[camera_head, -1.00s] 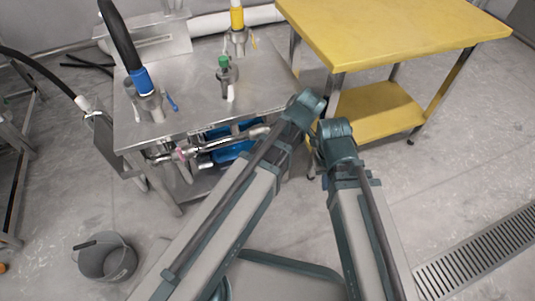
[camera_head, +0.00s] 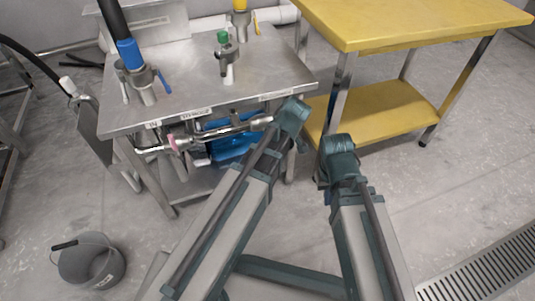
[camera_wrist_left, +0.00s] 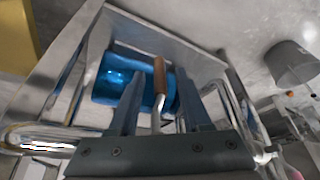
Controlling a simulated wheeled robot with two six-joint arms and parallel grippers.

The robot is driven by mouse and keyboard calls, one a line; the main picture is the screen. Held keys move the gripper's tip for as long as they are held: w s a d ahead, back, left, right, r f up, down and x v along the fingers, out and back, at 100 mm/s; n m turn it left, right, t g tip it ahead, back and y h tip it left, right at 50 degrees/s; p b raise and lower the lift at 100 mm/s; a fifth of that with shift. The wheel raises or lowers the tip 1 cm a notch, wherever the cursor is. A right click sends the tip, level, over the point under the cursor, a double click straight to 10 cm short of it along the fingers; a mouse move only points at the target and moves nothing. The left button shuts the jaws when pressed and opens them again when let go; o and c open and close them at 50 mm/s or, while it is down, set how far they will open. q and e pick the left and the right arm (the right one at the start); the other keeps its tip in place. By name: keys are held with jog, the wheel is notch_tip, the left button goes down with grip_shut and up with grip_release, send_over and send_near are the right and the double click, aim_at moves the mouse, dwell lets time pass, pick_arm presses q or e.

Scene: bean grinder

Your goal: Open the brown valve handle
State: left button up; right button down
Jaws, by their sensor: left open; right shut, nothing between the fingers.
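The brown valve handle (camera_wrist_left: 159,76) shows in the left wrist view as a brown grip on a metal stem. It lies between the fingers of my left gripper (camera_wrist_left: 157,88), which is open, with a gap on both sides. I cannot tell whether the handle touches a finger. In the head view the left gripper and the brown handle are hidden behind my left arm; the metal pipe (camera_head: 205,136) of the valve shows under the steel table. My right gripper (camera_head: 324,178) is shut and empty by the right arm's end, mostly hidden.
The steel table (camera_head: 190,98) carries hose fittings with blue, green and yellow parts. A blue object (camera_head: 232,146) sits beneath it. A yellow table (camera_head: 410,25) stands at the right, a grey bucket (camera_head: 92,263) at the lower left. A floor grate (camera_head: 490,268) lies lower right.

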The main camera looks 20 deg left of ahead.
pick_arm(q)
jog(key=shift+w+a+f, duration=0.1)
jog(key=shift+a+f, duration=0.05)
jog(key=shift+f, duration=0.25)
grip_shut()
dwell(1.3)
